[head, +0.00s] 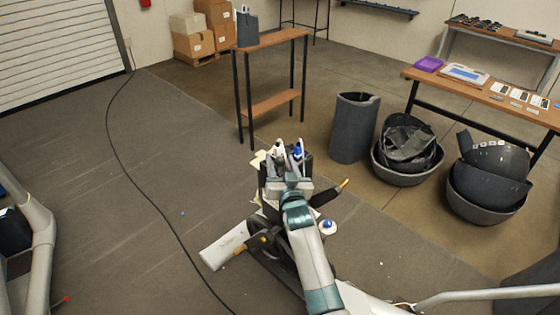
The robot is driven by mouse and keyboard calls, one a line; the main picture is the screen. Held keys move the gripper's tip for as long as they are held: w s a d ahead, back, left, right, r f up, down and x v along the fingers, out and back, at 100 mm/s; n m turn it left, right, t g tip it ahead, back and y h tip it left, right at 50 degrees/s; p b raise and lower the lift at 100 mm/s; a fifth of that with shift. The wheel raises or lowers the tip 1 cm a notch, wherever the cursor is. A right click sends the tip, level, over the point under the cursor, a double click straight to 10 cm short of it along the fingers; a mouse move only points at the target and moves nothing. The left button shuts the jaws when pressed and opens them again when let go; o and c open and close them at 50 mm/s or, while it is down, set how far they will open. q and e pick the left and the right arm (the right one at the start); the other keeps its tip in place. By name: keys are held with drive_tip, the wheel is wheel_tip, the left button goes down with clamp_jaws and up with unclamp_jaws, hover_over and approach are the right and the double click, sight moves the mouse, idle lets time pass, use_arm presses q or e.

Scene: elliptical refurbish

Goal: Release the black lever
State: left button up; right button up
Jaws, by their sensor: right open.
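My right gripper (285,163) is open, with its fingers pointing away from me over a dark container or housing. White and blue-topped items (297,150) stand up just beyond the fingers. A black lever-like bar (327,195) with an orange tip sticks out to the right of my wrist. Another dark bar (255,242) with a yellow-orange part lies left of my forearm. I cannot tell which is the task's lever. Neither bar is visibly between the fingers. My arm hides much of the dark machine (275,262) below. My left gripper is out of view.
A narrow wooden stand (270,40) holds a grey caddy (247,28). A grey bin (354,127) and stacked dark tubs (405,178) stand at right, near a workbench (500,92). A black cable (118,150) crosses the open floor. Pale tubes (40,235) are at left.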

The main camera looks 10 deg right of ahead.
clamp_jaws()
drive_tip(key=shift+w+r+p, duration=0.1)
drive_tip(key=shift+r+p, duration=0.95)
drive_tip(key=shift+r, duration=0.5)
unclamp_jaws()
drive_tip(key=shift+f, duration=0.15)
